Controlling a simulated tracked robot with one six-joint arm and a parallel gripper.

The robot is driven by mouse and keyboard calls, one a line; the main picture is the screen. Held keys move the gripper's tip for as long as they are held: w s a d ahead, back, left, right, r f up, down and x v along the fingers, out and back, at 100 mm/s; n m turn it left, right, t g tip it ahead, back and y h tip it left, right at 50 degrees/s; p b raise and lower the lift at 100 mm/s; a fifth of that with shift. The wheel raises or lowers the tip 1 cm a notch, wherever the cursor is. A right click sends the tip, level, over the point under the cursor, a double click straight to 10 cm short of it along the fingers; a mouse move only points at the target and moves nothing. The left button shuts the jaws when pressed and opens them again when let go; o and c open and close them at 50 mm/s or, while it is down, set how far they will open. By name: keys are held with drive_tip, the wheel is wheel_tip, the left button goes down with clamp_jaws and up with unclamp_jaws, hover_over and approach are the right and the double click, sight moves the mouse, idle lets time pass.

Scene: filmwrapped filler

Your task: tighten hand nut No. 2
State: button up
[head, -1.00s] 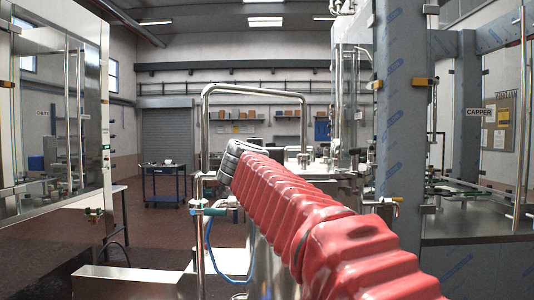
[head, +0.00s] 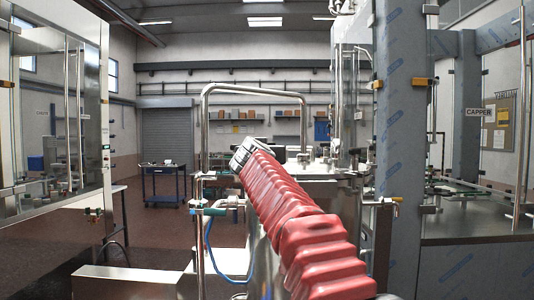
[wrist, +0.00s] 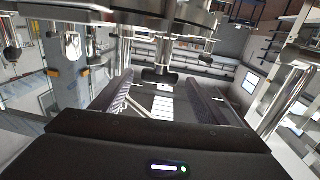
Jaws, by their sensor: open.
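In the wrist view my gripper (wrist: 160,88) is open, with its two dark ribbed fingers apart and nothing held between them. A black knob (wrist: 160,75) hangs below a round metal part (wrist: 150,14) at the top of that view. It appears in line with the gap between the fingers, seemingly near the fingertips; contact cannot be told. A smaller knob (wrist: 208,58) is to its right. No number can be read, so I cannot tell which is hand nut No. 2. In the head view my red-covered arm reaches toward the steel machine (head: 335,172), and its far end hides much there.
A bent steel pipe frame (head: 250,87) rises behind my arm. A grey film-covered post (head: 403,130) and the capper station (head: 475,228) stand at right. A glazed steel cabinet (head: 50,130) is at left. Open floor and a blue trolley (head: 165,182) lie beyond.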

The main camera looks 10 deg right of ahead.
drive_tip(key=shift+w+d, duration=0.1)
drive_tip(key=shift+w, duration=0.25)
drive_tip(key=shift+c, duration=0.4)
drive_tip(key=c, duration=1)
drive_tip(key=shift+h, duration=0.3)
drive_tip(key=shift+w+a+m+g+h, duration=0.15)
drive_tip(key=shift+m+g+h, duration=0.25)
drive_tip(key=shift+m+h, duration=0.25)
drive_tip(key=shift+a+m+g+h, duration=0.15)
drive_tip(key=shift+m+g+h, duration=0.3)
drive_tip(key=shift+h, duration=0.3)
drive_tip(key=shift+m+h, duration=0.3)
